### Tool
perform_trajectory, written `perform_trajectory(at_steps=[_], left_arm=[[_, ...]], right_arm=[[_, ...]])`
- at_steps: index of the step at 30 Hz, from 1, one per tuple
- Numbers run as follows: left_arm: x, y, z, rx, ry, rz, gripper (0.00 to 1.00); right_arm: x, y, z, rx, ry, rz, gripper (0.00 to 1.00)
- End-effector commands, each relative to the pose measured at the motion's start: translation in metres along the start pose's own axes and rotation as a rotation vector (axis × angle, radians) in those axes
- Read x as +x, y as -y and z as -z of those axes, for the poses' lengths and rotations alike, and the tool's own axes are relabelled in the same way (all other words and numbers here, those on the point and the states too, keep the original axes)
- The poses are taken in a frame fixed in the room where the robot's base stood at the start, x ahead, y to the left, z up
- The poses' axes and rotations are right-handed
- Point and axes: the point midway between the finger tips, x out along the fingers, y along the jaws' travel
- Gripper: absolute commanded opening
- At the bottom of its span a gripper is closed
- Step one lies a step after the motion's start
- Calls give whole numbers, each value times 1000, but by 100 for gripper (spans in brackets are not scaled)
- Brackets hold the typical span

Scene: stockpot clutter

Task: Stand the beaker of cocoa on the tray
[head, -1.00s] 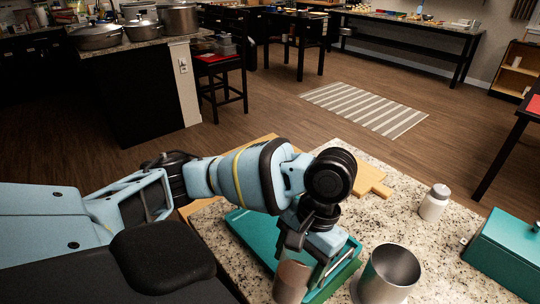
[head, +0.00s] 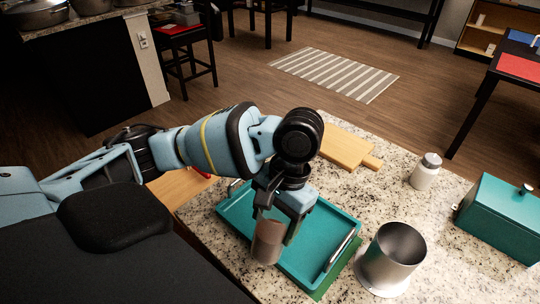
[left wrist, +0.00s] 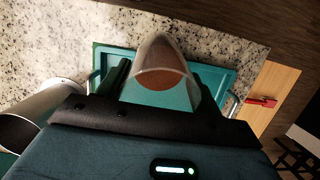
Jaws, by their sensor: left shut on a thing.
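The beaker of cocoa (head: 267,243) is clear, with brown cocoa inside. My left gripper (head: 273,224) is shut on it from above, with a finger on each side. The teal tray (head: 320,222) lies on the granite counter and has metal handles. The beaker is over the tray's near side in the head view; I cannot tell whether its base touches the tray. In the left wrist view the beaker (left wrist: 165,62) shows between the fingers, with the tray (left wrist: 222,78) behind it. My right gripper is not in view.
A metal pot (head: 392,258) stands just right of the tray. A white bottle (head: 426,171) and a teal box (head: 500,220) are farther right. A wooden board (head: 347,149) lies behind the tray. Bare granite (head: 395,208) shows between them.

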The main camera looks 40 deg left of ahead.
Motion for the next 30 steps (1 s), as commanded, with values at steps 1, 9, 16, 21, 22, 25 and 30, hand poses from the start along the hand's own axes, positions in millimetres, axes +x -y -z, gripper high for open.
perform_trajectory(at_steps=[1,9,16,21,22,25,30], left_arm=[[-6,1,2,47,-16,15,34],[-18,14,25,433,-91,108,34],[-27,31,42,775,-147,170,34],[-36,45,54,1025,-184,203,34],[-37,48,56,1069,-188,208,34],[-43,57,62,1212,-205,221,34],[-53,73,71,1441,-227,237,34]], right_arm=[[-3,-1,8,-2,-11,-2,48],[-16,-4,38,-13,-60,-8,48],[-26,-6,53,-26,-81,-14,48],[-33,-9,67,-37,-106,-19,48],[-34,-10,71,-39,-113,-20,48],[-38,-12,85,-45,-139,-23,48],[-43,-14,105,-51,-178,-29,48]])
